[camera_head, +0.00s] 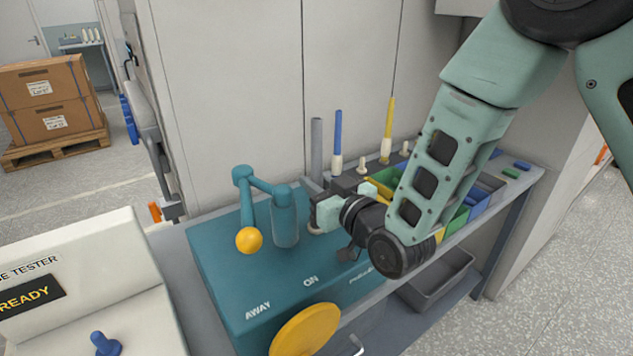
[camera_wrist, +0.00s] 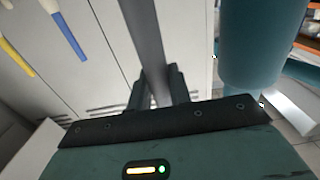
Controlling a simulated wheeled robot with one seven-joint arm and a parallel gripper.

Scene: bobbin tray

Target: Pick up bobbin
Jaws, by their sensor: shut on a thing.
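A tall grey bobbin (camera_head: 316,148) stands upright at the left end of the row in the head view. My gripper (camera_head: 318,212) reaches in from the right and is shut around its lower part, with a pale end showing just below the fingers. In the wrist view the grey bobbin (camera_wrist: 147,45) runs up between my two fingers (camera_wrist: 157,88). A blue bobbin (camera_head: 338,132) and a yellow bobbin (camera_head: 389,118) with white lower ends stand behind, to the right. My fingers hide part of the grey bobbin, and I cannot tell whether it touches anything underneath.
A teal machine (camera_head: 235,290) with a post (camera_head: 285,222), a crank with a yellow knob (camera_head: 249,240) and a yellow wheel (camera_head: 305,330) stands close left of my gripper. Colored bins (camera_head: 462,220) lie right, partly behind my arm. White wall panels (camera_head: 230,90) rise behind.

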